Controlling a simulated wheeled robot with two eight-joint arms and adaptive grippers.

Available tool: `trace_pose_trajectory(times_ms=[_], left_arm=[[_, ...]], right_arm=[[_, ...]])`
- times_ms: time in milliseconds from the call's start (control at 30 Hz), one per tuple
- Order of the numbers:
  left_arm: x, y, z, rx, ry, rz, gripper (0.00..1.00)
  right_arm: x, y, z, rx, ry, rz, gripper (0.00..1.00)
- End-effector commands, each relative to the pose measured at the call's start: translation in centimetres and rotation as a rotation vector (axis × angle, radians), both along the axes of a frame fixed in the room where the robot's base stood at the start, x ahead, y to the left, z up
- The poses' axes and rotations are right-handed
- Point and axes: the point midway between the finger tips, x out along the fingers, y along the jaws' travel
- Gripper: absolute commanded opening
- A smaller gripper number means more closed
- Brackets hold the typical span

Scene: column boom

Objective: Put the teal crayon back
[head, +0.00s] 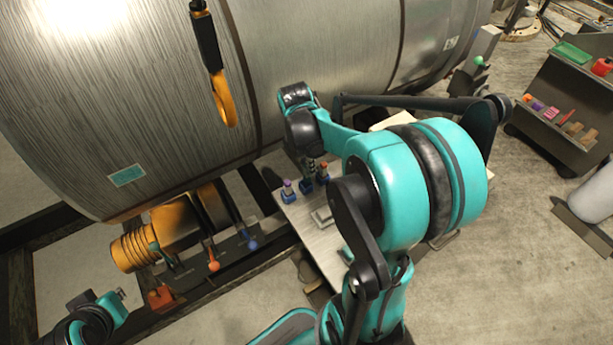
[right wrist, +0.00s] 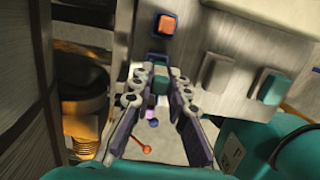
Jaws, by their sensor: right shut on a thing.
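My right gripper (head: 310,163) points down over a small light table (head: 325,250). In the right wrist view its fingers (right wrist: 160,82) are shut on the teal crayon (right wrist: 160,76), of which only a small part shows between the tips. In the head view the arm and fingers hide the crayon. Small blue holders (head: 289,197) stand in a row under and beside the gripper; one has a purple top and one an orange-red top. The orange one (right wrist: 165,27) shows just ahead of the fingertips. My left gripper (head: 120,295) is at the lower left, away from the table; its fingers are too small to read.
A large metal tank (head: 130,100) fills the upper left, with a black and orange handle (head: 215,70) hanging before it. Levers with orange (head: 214,266) and blue knobs stand left of the table. A grey block and a teal block (right wrist: 270,88) lie on the table.

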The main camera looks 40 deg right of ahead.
Motion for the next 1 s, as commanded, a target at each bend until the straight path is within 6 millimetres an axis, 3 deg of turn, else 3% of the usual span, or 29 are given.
trace_pose_trajectory(times_ms=[167, 400, 733, 767, 833, 1000], left_arm=[[0.0, 0.0, -0.5, 0.0, 0.0, 0.0, 0.0], [0.0, 0.0, -2.0, 0.0, 0.0, 0.0, 0.0], [0.0, 0.0, -2.1, 0.0, 0.0, 0.0, 0.0], [0.0, 0.0, -2.1, 0.0, 0.0, 0.0, 0.0], [0.0, 0.0, -2.0, 0.0, 0.0, 0.0, 0.0], [0.0, 0.0, -2.0, 0.0, 0.0, 0.0, 0.0]], right_arm=[[0.5, 0.2, -1.0, 0.0, 0.0, -0.001, 0.0], [0.5, 0.2, -4.4, 0.0, 0.0, -0.001, 0.0], [0.4, 0.2, -4.5, 0.001, 0.0, -0.001, 0.0], [0.4, 0.2, -4.6, 0.001, 0.0, -0.001, 0.18], [0.4, 0.2, -4.5, 0.001, 0.0, -0.001, 0.36], [0.4, 0.2, -4.5, 0.001, 0.0, -0.001, 0.36]])
